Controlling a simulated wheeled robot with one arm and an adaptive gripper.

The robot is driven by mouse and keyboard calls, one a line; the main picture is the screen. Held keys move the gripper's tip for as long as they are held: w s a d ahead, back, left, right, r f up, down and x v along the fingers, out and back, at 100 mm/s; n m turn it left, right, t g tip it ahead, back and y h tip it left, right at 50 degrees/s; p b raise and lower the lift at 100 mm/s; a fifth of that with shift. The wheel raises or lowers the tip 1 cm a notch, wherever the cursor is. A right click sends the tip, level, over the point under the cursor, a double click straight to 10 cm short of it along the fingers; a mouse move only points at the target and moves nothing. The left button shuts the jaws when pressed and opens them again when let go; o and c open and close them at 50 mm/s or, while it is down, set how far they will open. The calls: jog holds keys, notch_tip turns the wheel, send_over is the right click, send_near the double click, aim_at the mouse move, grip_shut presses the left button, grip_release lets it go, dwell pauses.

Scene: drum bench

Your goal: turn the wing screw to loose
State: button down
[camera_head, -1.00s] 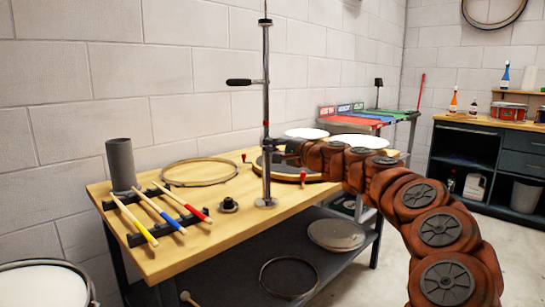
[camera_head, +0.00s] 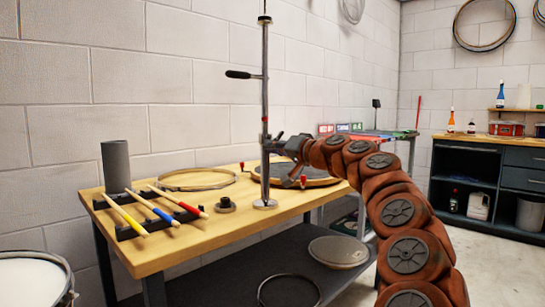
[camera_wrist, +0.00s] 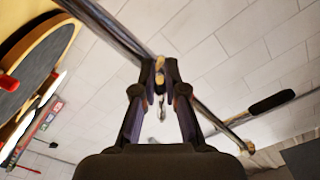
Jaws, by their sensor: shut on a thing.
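A chrome stand (camera_head: 265,110) rises upright from the workbench, with a black side handle (camera_head: 240,74). My gripper (camera_head: 276,144) is at the stand's collar, about halfway up, coming from the right. In the wrist view its two fingers (camera_wrist: 160,72) are closed together on the wing screw (camera_wrist: 161,62), a small brass-coloured piece showing between the tips. Most of the wing screw is hidden by the fingers. The stand (camera_wrist: 118,36) crosses behind them diagonally. The screw's turning angle cannot be made out.
The workbench (camera_head: 160,254) holds a grey cylinder (camera_head: 116,165), a rack with several coloured sticks, a hoop (camera_head: 197,180) and a round drum piece with red handles (camera_head: 304,181) just beyond my gripper. A white drum (camera_head: 32,282) stands front left.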

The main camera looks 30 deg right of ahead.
jog(key=shift+d+f+n+b, duration=0.15)
jog(key=shift+n+b, duration=0.25)
jog(key=shift+n, duration=0.2)
jog(key=c, duration=1.2)
grip_release()
jog(key=v, duration=1.2)
